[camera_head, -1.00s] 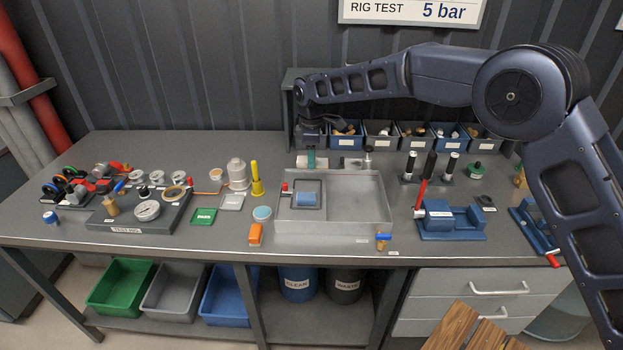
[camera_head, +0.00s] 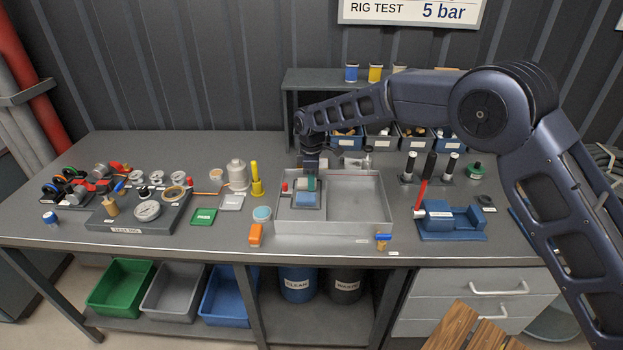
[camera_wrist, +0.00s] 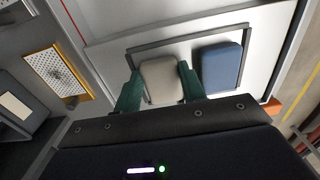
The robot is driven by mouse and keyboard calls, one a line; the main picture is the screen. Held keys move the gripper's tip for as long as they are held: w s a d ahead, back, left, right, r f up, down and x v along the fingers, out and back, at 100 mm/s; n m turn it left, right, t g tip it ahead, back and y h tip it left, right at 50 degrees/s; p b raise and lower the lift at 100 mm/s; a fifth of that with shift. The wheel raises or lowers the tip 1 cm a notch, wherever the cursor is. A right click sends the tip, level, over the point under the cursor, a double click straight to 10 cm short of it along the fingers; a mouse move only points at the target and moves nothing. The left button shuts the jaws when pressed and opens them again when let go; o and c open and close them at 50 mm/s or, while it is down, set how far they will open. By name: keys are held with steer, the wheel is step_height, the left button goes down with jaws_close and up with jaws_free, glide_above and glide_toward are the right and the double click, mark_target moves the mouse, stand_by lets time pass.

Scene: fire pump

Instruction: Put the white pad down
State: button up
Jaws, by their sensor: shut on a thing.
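My gripper (camera_head: 310,184), with green fingers, is shut on the white pad (camera_wrist: 160,82). In the wrist view the pad sits between the two fingertips (camera_wrist: 156,90). In the head view the fingers partly hide it. The pad is over or in a small dark-rimmed tray (camera_wrist: 190,36), behind the blue pad (camera_head: 306,199). The blue pad also shows in the wrist view (camera_wrist: 221,68), beside the white pad with a small gap. I cannot tell whether the white pad touches the tray's floor.
The small tray is in the left part of a large grey walled tray (camera_head: 337,231), whose right part is bare. A red-topped item (camera_head: 285,187) stands left of the small tray. An orange block (camera_head: 256,234) and a blue vise (camera_head: 450,221) flank the large tray.

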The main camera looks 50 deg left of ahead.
steer(key=o, duration=1)
steer(key=shift+f, duration=0.1)
steer(key=shift+c, duration=0.2)
step_height(320, 180, up, 12)
